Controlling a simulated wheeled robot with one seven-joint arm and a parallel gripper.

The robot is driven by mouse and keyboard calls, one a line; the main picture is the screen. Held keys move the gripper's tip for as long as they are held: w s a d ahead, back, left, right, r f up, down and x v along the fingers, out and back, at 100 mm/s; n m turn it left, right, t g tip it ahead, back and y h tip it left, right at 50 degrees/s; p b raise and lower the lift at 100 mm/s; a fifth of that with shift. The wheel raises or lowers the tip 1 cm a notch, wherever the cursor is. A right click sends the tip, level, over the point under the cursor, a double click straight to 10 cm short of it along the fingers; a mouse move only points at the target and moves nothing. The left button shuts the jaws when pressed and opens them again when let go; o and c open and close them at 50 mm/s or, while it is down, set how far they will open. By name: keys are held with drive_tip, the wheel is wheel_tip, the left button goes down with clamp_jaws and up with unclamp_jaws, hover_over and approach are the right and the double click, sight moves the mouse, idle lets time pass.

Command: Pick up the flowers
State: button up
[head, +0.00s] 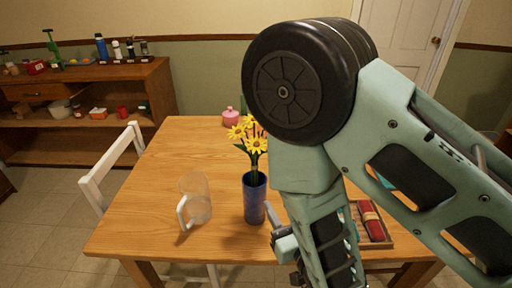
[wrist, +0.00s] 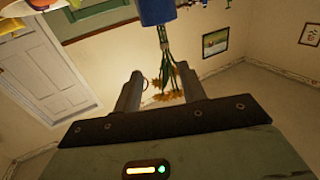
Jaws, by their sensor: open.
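The yellow flowers (head: 252,137) stand upright on green stems in a blue vase (head: 255,200) on the wooden table. My gripper (head: 277,228) is low, just right of the vase, with my arm covering much of the view's right side. The wrist view looks inverted: the vase (wrist: 157,11) is at the top, and the stems and blossoms (wrist: 167,97) hang below it. There, the open fingers of my gripper (wrist: 160,83) show on either side of the flowers in the picture. The fingers appear empty; whether they touch the flowers cannot be told.
A clear glass pitcher (head: 197,204) stands left of the vase. A pink pot (head: 231,118) is at the table's back. A tray (head: 388,240) holding a red item lies at right, partly behind my arm. A white chair (head: 112,166) is at the left edge. The table's left part is mostly free.

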sight(256, 167)
drive_tip(key=x, duration=0.9)
drive_tip(key=r+x, duration=0.1)
drive_tip(key=x, duration=0.3)
drive_tip(key=shift+w+a+r, duration=0.1)
drive_tip(key=shift+w+a, duration=0.2)
drive_tip(key=shift+a, duration=0.1)
drive_tip(key=shift+w+a, duration=0.2)
drive_tip(key=shift+w, duration=0.25)
clamp_jaws()
